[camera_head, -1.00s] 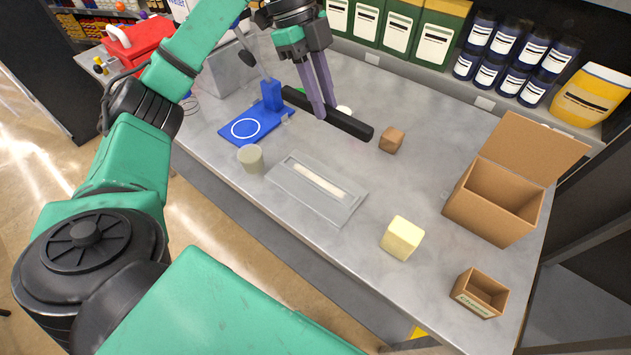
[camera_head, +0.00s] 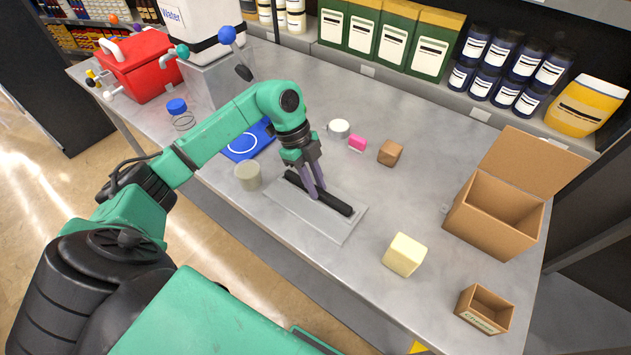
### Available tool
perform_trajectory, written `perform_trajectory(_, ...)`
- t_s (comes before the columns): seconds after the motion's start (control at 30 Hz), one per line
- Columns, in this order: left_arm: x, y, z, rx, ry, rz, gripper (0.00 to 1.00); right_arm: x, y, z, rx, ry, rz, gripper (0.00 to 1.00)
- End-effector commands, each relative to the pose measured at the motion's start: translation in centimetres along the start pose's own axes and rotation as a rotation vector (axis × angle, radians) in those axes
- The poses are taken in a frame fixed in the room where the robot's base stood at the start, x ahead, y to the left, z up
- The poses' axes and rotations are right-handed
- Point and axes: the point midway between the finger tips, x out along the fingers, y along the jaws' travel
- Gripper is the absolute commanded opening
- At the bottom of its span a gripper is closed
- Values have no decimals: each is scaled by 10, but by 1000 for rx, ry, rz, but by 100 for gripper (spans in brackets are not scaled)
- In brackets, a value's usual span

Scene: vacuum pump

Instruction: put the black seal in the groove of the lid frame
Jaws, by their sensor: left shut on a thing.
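The black seal (camera_head: 336,203) is a long dark bar. The seal runs in the same direction as the frame. I cannot tell whether it sits down in the groove or just above it. My left gripper (camera_head: 316,193) points down and is shut on the seal near its middle. My right gripper is not in view.
A round beige piece (camera_head: 248,176) stands beside the frame's left end. A yellow block (camera_head: 404,255), a brown block (camera_head: 391,153), a pink block (camera_head: 357,143) and a white round piece (camera_head: 338,128) stand around it. Cardboard boxes (camera_head: 494,215) (camera_head: 485,309) are at the right.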

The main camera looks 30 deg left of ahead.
Motion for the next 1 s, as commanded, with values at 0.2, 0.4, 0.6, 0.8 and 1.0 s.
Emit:
perform_trajectory(0.2,3,0,1,0,0,1,36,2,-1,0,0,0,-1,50)
perform_trajectory(0.4,3,0,1,0,0,1,54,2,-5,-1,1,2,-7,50)
perform_trajectory(0.6,-3,0,0,0,0,-1,54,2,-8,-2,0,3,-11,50)
perform_trajectory(0.8,-38,-2,1,0,-2,-6,54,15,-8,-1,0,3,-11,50)
perform_trajectory(1.0,-93,-1,0,0,-1,-6,54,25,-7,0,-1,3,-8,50)
